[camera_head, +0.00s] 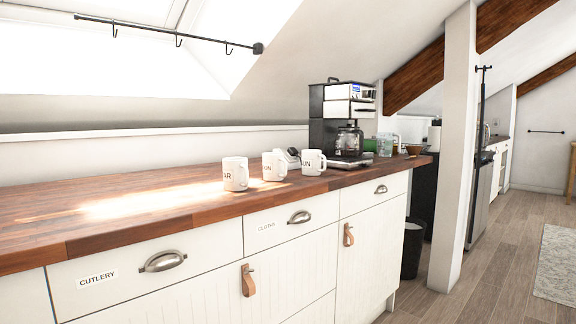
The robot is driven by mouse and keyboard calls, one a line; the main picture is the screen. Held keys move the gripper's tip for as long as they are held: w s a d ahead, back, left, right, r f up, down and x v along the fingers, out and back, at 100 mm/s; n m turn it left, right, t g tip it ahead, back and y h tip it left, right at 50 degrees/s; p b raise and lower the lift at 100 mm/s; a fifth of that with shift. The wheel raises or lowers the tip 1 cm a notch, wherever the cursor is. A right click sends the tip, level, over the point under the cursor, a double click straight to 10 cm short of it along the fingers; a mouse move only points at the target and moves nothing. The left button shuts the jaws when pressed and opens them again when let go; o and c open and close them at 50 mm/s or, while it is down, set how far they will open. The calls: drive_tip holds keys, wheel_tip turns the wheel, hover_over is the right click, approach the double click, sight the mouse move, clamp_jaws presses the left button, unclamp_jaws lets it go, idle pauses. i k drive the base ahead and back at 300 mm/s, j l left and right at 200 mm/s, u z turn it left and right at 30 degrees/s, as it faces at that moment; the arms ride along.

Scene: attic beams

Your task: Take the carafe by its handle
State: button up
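The glass carafe (349,141) stands in the coffee machine (331,105) at the far right end of the wooden counter (122,200). It looks upright on the machine's base, under the upper housing. I cannot make out clearly which way its handle points. My gripper is not in this view.
Three white mugs, the left one (235,174), the middle one (274,165) and the right one (313,162), stand on the counter left of and before the machine. A glass jug (386,145) stands behind it. A white post (456,140) rises beyond the counter's end. Wooden floor (490,270) is clear at right.

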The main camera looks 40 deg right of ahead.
sight(348, 143)
drive_tip(key=l+u, duration=0.15)
drive_tip(key=l, duration=0.45)
drive_tip(key=l+u, duration=0.2)
drive_tip(key=l, duration=0.4)
drive_tip(key=k+l+u, duration=0.15)
drive_tip(key=l, duration=0.45)
drive_tip(key=l+u, duration=0.2)
drive_tip(key=l, duration=0.4)
